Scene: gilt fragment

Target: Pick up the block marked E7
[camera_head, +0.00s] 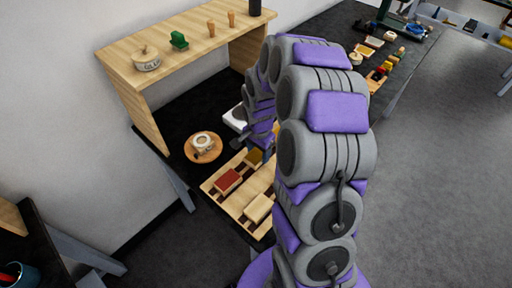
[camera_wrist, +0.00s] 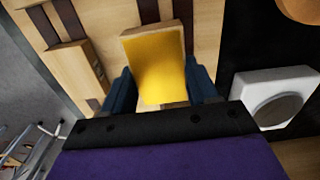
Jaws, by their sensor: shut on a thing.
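A yellow-topped block with pale wooden sides (camera_wrist: 160,62) is between the two blue fingers of my gripper (camera_wrist: 161,86) in the wrist view. The fingers are shut on its sides. In the head view the yellow block (camera_head: 254,158) shows partly behind my arm, over or on a slatted wooden board (camera_head: 218,196); I cannot tell whether it is lifted. A red block (camera_head: 228,180) and a pale block (camera_head: 258,207) rest on the same board. No E7 marking is readable on any block.
A round wooden plate with a white cup (camera_head: 203,146) lies left of the board. A white device (camera_wrist: 275,95) stands close to my gripper. A wooden shelf (camera_head: 185,50) with a pot (camera_head: 146,58) stands behind. Black tabletop shows around the board.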

